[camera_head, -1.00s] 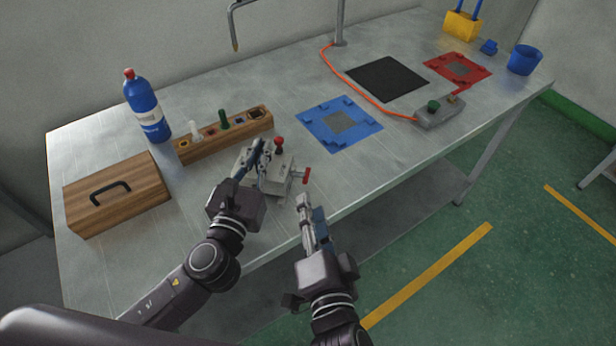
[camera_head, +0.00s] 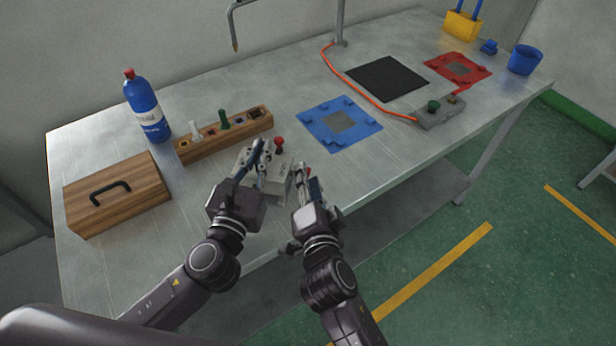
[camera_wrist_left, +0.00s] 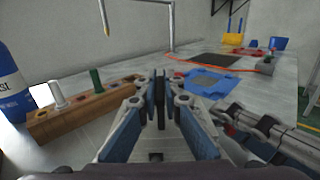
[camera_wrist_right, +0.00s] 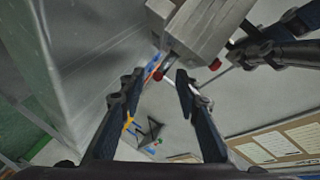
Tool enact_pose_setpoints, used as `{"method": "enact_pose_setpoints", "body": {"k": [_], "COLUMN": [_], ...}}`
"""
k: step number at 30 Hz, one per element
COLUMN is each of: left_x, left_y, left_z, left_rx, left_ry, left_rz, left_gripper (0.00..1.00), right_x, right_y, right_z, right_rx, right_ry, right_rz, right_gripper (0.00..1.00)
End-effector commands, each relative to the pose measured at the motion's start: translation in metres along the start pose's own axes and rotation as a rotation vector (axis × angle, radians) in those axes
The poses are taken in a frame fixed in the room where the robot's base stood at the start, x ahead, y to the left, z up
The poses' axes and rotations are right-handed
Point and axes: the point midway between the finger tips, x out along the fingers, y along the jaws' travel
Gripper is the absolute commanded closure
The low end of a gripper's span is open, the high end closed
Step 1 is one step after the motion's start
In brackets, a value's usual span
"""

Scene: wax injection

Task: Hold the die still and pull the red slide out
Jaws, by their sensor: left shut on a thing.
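My right gripper (camera_head: 303,175) is at the die's right side, open. In the right wrist view, the die (camera_wrist_right: 205,28) is above the parted fingers (camera_wrist_right: 160,80).
A wooden block with pegs (camera_head: 228,137), a blue bottle (camera_head: 146,108) and a wooden box (camera_head: 118,196) stand left of and behind the die. A blue mat (camera_head: 316,123) lies behind right. The table's front edge is close below the right arm.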

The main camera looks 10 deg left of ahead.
Motion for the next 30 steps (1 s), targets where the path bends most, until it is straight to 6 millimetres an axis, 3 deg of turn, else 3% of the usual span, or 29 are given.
{"method": "enact_pose_setpoints", "body": {"k": [11,20,30], "left_x": [-0.0002,-0.0002,-0.0002], "left_y": [-0.0002,-0.0002,-0.0003], "left_z": [-0.0011,-0.0011,-0.0012], "left_rx": [0.0,0.0,0.0], "left_ry": [0.002,0.002,0.002], "left_rz": [0.0,0.0,-0.001], "left_gripper": [1.0,1.0,1.0], "right_x": [0.0057,0.0055,0.0047], "right_y": [0.0002,0.0005,0.0023], "right_z": [-0.0001,0.0,-0.0009], "right_rx": [0.0,0.0,-0.002], "right_ry": [0.0,0.0,0.0], "right_rz": [0.001,0.001,0.003], "right_gripper": [0.7,1.0,1.0]}}
